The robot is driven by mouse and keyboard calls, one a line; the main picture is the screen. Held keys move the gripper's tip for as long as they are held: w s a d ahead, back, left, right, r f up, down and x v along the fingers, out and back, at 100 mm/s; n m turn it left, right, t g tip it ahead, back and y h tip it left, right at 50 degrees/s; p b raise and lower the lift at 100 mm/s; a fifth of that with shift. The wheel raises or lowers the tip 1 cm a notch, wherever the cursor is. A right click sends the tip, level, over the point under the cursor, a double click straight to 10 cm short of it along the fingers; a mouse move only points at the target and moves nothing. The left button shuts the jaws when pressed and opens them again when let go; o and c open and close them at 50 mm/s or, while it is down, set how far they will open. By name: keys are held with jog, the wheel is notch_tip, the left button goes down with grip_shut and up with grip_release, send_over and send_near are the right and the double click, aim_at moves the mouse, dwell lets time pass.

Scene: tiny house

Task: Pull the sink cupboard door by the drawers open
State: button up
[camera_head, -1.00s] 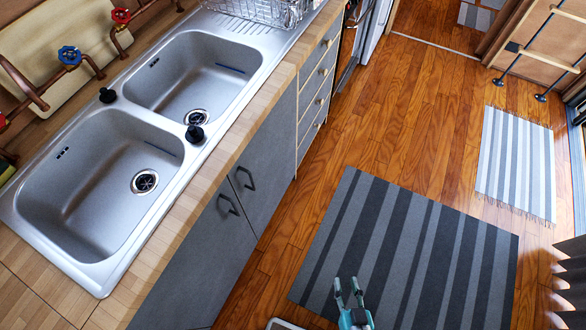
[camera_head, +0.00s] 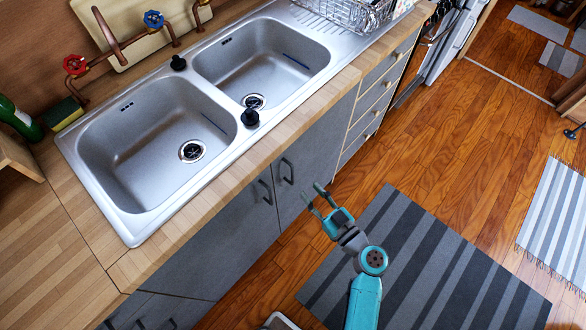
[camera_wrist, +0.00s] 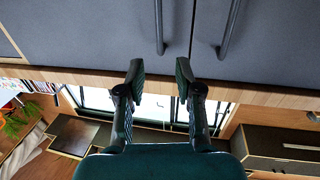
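The sink cupboard door by the drawers (camera_head: 322,148) is a grey panel under the worktop and looks closed. Its dark bar handle (camera_head: 287,171) is upright near the door's left edge. My gripper (camera_head: 310,191) is open and empty, its fingers pointing toward this door, close to the handle and apart from it. In the wrist view, which looks upside down, the handle (camera_wrist: 159,26) lies above the gap between my open fingertips (camera_wrist: 160,69). The neighbouring door's handle (camera_wrist: 231,28) is to the right there, outside the fingers.
The neighbouring grey door (camera_head: 225,238) is closed. Drawers (camera_head: 378,95) stand right of the cupboard. The worktop edge (camera_head: 225,193) overhangs above, with the double sink (camera_head: 165,140) on it. A striped rug (camera_head: 420,265) and open wooden floor (camera_head: 450,160) lie to the right.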

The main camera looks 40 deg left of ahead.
aim_at(293, 171)
jog(key=x, duration=0.9)
jog(key=shift+w+a, duration=0.1)
jog(key=shift+a, duration=0.3)
grip_shut()
